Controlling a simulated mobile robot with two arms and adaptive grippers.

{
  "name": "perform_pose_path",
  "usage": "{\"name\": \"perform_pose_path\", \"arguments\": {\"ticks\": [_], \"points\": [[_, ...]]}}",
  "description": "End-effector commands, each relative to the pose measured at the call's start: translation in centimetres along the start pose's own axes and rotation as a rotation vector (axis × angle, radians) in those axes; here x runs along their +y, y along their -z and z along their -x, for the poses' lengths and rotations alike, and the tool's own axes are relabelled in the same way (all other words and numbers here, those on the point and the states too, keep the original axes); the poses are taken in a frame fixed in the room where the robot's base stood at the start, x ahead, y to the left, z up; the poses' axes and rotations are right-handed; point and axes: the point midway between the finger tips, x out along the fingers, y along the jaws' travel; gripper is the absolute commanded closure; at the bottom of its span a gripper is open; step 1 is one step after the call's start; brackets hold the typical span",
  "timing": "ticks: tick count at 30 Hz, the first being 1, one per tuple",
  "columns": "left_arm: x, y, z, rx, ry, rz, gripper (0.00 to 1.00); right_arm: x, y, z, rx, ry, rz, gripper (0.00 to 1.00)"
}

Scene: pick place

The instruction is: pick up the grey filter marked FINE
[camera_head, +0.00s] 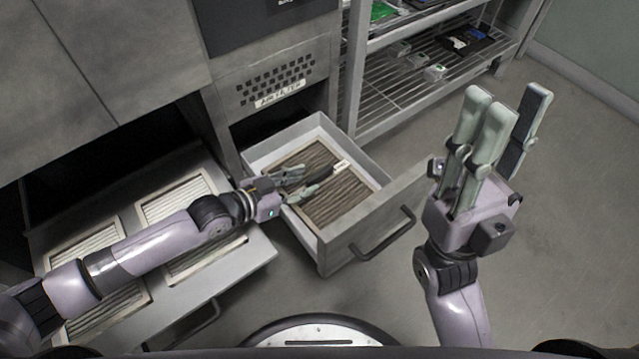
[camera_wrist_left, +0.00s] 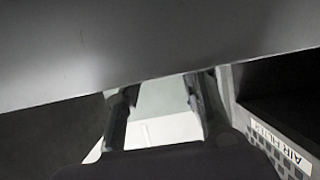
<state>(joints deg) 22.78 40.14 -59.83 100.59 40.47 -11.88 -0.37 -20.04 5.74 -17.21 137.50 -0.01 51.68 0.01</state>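A grey-brown pleated filter (camera_head: 340,205) lies in the open drawer (camera_head: 375,222). A small white tag (camera_head: 342,165) shows at its far right side; its print is too small to read. My left gripper (camera_head: 308,180) is over the drawer, above the left part of this filter, with its fingers spread and nothing visible between them. In the left wrist view the two fingers (camera_wrist_left: 160,95) stand apart, with a pale surface beyond. I cannot tell whether they touch the filter. My right gripper (camera_head: 502,100) is raised at the right, open and empty, its fingers pointing up.
A wide pulled-out tray (camera_head: 245,262) at the left holds several pale-framed filters under my left arm. A cabinet with a vent and an air filter label (camera_head: 280,94) stands behind the drawer; the label also shows in the left wrist view (camera_wrist_left: 292,156). A wire shelf (camera_head: 400,95) stands behind right.

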Motion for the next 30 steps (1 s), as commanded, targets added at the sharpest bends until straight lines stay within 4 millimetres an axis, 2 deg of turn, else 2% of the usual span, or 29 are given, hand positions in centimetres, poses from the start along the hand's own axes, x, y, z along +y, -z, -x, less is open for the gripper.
{"name": "perform_pose_path", "arguments": {"ticks": [6,9,18,30], "points": [[-0.3,-0.2,-3.4,0.002,0.0,0.0,0.63,0.0,-0.5,2.3,-0.002,0.0,0.0,0.69],[-0.3,-0.1,-4.5,0.001,0.0,0.0,0.63,0.0,-0.6,2.1,0.012,0.006,0.001,0.69],[-0.3,0.1,-4.9,0.0,0.0,0.0,0.63,0.0,-0.6,1.6,0.02,0.011,0.002,0.69],[-0.3,0.1,-4.8,0.0,0.0,0.0,0.89,0.0,-0.6,1.8,0.016,0.009,0.002,0.69]]}}
